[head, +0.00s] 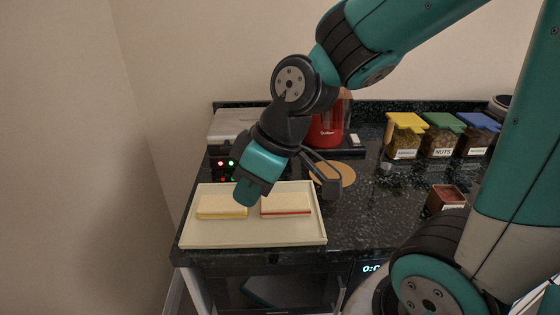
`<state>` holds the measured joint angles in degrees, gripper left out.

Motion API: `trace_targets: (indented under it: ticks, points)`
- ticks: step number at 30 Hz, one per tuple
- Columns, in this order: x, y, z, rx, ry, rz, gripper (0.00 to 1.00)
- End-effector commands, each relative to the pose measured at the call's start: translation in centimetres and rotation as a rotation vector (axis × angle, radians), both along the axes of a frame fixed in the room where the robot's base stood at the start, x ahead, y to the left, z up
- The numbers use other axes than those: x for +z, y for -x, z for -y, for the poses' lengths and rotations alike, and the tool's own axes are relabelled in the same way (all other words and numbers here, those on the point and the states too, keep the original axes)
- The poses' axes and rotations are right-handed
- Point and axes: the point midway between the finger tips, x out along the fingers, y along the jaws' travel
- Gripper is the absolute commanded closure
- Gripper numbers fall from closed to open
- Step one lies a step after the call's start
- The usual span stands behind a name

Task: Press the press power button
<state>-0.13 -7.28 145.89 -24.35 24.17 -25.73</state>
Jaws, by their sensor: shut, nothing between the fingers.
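A grey press (235,123) with a flat lid stands at the back left of the counter. Its dark front panel carries small red and green lights (221,163). I cannot tell which of them is the power button. My wrist covers the right part of the press front. My gripper (331,182) is shut and empty. It points down and to the right, above the counter by a round tan board, to the right of the press and apart from its panel.
A cream tray (254,241) with two sandwiches (286,205) lies in front of the press. A red appliance (327,132) stands behind my wrist. A round tan board (345,175), lidded jars (441,142) and a small red-brown container (447,198) are to the right.

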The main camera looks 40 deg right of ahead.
Motion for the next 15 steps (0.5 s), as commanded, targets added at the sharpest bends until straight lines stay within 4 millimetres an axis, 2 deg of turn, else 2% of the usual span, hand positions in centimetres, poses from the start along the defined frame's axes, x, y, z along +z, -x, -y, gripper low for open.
trace_targets:
  ticks: [1,3,6,9,12,15]
  points:
    - [-0.7,-2.3,2.4,-0.015,0.023,0.062,1.0]
    - [-1.7,-4.9,5.8,-0.01,0.078,0.166,1.0]
    - [-3.1,-7.5,10.8,0.0,0.185,0.285,1.0]
    - [-4.1,-8.7,14.8,0.014,0.287,0.361,1.0]
    - [-4.8,-9.2,17.4,0.028,0.36,0.401,1.0]
    - [-5.0,-9.4,18.5,0.038,0.395,0.419,1.0]
